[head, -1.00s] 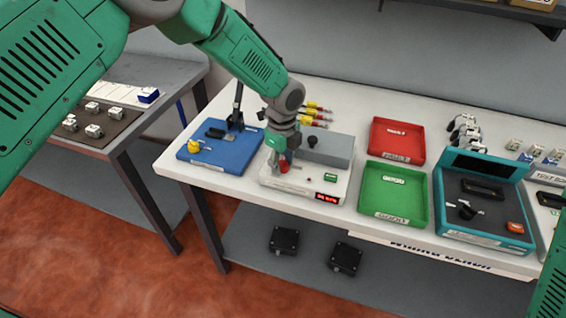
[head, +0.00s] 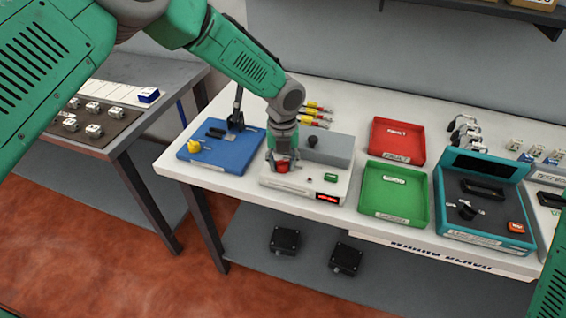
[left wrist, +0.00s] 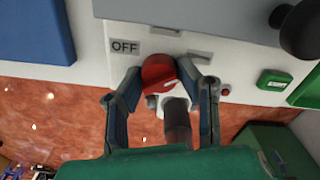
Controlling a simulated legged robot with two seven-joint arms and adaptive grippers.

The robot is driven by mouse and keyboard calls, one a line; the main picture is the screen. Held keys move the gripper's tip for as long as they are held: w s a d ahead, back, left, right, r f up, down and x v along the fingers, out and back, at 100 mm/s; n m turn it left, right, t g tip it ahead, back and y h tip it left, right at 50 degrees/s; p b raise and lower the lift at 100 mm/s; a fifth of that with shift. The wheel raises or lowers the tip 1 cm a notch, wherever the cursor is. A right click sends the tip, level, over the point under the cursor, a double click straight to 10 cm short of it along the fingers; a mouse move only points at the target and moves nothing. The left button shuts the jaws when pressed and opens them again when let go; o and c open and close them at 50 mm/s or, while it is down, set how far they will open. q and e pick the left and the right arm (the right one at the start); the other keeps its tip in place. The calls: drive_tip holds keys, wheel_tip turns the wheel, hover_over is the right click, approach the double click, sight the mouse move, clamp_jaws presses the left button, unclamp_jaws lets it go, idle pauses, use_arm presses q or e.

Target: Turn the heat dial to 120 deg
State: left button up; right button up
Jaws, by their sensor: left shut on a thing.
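The heat dial is a red round knob (left wrist: 158,72) on the white dispenser box (head: 305,180); it also shows in the head view (head: 283,167). My left gripper (left wrist: 162,84) is shut on the red dial, with one finger on each side of it; in the head view the gripper (head: 283,163) reaches down onto it from above. An "OFF" label (left wrist: 125,46) lies to the left of the dial in the left wrist view. Other scale marks are too small or hidden to read. A red digital display (head: 328,198) on the box front is lit. My right gripper is not in view.
A green button (left wrist: 275,80) and a dark knob (left wrist: 305,28) are close by on the same unit. A blue fixture board (head: 222,148) stands at left, red (head: 398,140) and green (head: 394,193) trays at right.

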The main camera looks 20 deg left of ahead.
sight(283, 162)
use_arm(q)
drive_tip(key=shift+w+r+m, duration=0.2)
drive_tip(key=shift+w+m, duration=0.05)
drive_tip(key=shift+m, duration=0.45)
drive_tip(key=o, duration=0.9)
drive_tip(key=shift+o, duration=1.2)
drive_tip(key=shift+f, duration=0.15)
drive_tip(key=shift+r, duration=0.25)
wheel_tip(283, 162, up, 11)
drive_tip(key=shift+r, duration=0.15)
